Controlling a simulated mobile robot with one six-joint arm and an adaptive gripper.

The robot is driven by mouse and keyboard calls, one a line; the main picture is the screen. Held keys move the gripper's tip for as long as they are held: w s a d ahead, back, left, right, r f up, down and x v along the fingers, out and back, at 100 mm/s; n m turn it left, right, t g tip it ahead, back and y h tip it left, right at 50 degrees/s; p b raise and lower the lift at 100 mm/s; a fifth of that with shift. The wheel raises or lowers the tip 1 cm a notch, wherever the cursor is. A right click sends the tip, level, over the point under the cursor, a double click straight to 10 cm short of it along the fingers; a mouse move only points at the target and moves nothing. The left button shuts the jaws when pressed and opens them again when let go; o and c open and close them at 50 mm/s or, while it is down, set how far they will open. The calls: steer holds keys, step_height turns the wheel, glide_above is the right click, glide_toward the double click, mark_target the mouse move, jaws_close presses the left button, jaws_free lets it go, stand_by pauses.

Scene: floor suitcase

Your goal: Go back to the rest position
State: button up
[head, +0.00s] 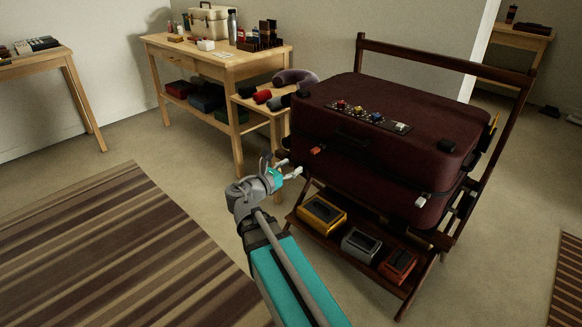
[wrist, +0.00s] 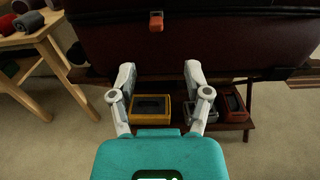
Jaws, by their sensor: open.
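My gripper (head: 287,167) is in the middle of the head view, just left of the suitcase's lower front. It is open and empty; in the wrist view its two fingers (wrist: 159,76) stand apart with nothing between them. The dark red suitcase (head: 375,145) lies shut on a dark wooden rack (head: 446,242). An orange tag or latch (head: 316,150) is on its front, and it also shows in the wrist view (wrist: 156,21), ahead of the fingers. My fingers appear apart from the suitcase.
A lower shelf of the rack holds a yellow box (head: 321,214), a grey box (head: 361,244) and a red box (head: 397,265). A wooden table (head: 228,70) with several items stands behind, with a small side table (head: 268,112). A striped rug (head: 110,250) lies on open floor at left.

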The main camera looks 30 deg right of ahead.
stand_by(0.3)
steer(key=s+a+f+m+g+y+p, duration=0.45)
steer(key=f+m+y, duration=0.4)
steer(key=m, duration=0.45)
steer(key=s+a+f+m+g+y+p, duration=0.2)
steer(key=s+a+m+y+p, duration=0.3)
steer(key=a+m+y, duration=0.6)
step_height(320, 180, up, 38)
steer(key=a+n+h+p, duration=0.1)
steer(key=n+h+p, duration=0.1)
steer(key=p, duration=3.4)
steer(key=shift+s+a, duration=0.3)
steer(key=shift+s+f+h, duration=0.15)
steer(key=shift+f+h, duration=0.05)
steer(key=shift+h, duration=0.05)
